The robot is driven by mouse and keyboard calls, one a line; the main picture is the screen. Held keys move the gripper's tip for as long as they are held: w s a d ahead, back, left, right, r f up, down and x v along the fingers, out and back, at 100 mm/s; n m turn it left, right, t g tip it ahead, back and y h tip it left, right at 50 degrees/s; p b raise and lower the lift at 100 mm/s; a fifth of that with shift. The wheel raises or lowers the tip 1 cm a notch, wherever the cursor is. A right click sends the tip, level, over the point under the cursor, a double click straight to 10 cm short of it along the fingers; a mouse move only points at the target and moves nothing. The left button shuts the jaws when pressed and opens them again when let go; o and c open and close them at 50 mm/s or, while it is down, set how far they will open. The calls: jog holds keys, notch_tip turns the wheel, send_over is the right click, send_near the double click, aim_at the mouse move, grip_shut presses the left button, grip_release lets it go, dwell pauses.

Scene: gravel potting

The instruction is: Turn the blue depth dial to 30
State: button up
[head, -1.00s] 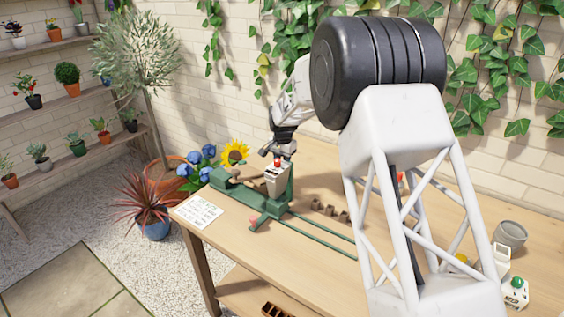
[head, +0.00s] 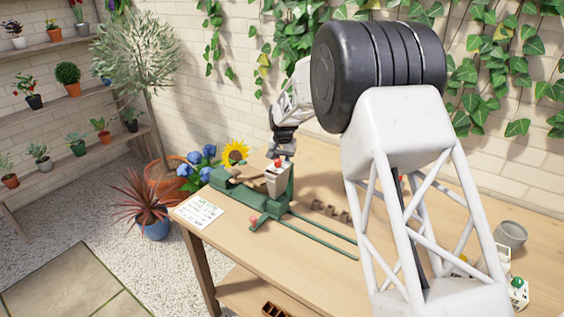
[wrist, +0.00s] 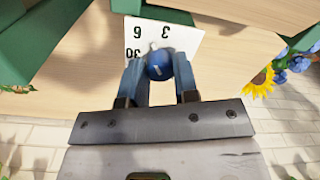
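The blue dial (wrist: 158,66) sits in front of a white scale plate (wrist: 180,38) in the wrist view. The plate's figures appear upside down: a 3, a 6 and, partly hidden at the left, what looks like 30. A small white mark shows at the dial's plate side, near the 6. In the head view my gripper (head: 279,162) is at the pale box (head: 276,181) on the green machine (head: 269,205); the dial is hidden there.
Green rails (head: 318,233) run along the wooden table (head: 240,246) from the machine. A printed sheet (head: 199,212) lies at the table's left edge. Small brown pots (head: 330,211) stand behind the rails. A sunflower (head: 235,151) and blue flowers (head: 202,160) are beside the machine.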

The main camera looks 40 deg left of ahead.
jog(key=o, duration=0.4)
jog(key=shift+r, duration=0.1)
jog(key=shift+d+r, duration=0.1)
jog(key=shift+r, duration=3.7)
